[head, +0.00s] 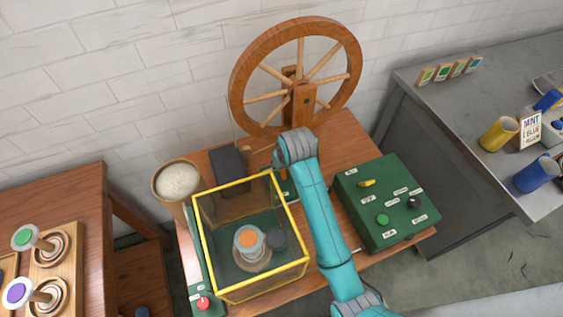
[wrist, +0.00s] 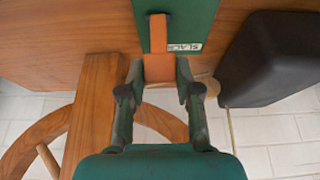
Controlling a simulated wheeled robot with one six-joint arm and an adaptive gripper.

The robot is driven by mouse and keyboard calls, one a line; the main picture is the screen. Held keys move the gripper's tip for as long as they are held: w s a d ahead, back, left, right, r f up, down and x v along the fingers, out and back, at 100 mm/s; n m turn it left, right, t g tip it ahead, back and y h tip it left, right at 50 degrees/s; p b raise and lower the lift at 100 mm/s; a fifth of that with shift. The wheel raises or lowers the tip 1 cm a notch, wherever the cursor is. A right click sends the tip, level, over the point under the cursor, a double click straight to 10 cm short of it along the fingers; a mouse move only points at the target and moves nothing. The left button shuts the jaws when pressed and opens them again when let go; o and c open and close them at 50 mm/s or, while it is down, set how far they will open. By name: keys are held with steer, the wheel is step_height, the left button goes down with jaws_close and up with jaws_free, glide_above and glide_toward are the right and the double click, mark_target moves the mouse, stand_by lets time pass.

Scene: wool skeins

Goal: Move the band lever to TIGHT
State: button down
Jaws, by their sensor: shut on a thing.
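The band lever (wrist: 158,35) is an orange bar on a green plate (wrist: 203,18). A white label reading SLACK (wrist: 185,47) sits beside the lever's near end. In the wrist view my gripper (wrist: 158,72) is shut on that end of the lever, one finger on each side. In the head view my teal arm reaches over the table, and its wrist hides the lever and most of the gripper. A bit of the green plate (head: 285,188) shows beside the arm. The TIGHT label is not readable in either view.
A spinning wheel (head: 240,75) stands behind the wrist. A dark block (head: 229,170) is close on the left. A yellow-framed clear box (head: 225,294) stands in front, left of the arm. A green control box (head: 360,215) with knobs sits to the right.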

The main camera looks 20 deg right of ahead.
mark_target(288, 189)
steer(key=s+t, duration=0.1)
steer(key=t, duration=0.1)
steer(key=s+t, duration=0.2)
steer(key=t, duration=0.1)
steer(key=shift+s+f+t, duration=0.2)
steer(key=shift+s+t, duration=0.4)
steer(key=shift+t, duration=0.65)
steer(key=shift+s+f+t, duration=0.15)
steer(key=shift+s+t, duration=0.45)
steer(key=shift+t, duration=0.65)
steer(key=c, duration=0.8)
jaws_free()
steer(key=shift+s, duration=0.15)
steer(key=v, duration=1.1)
steer(key=shift+s, duration=0.4)
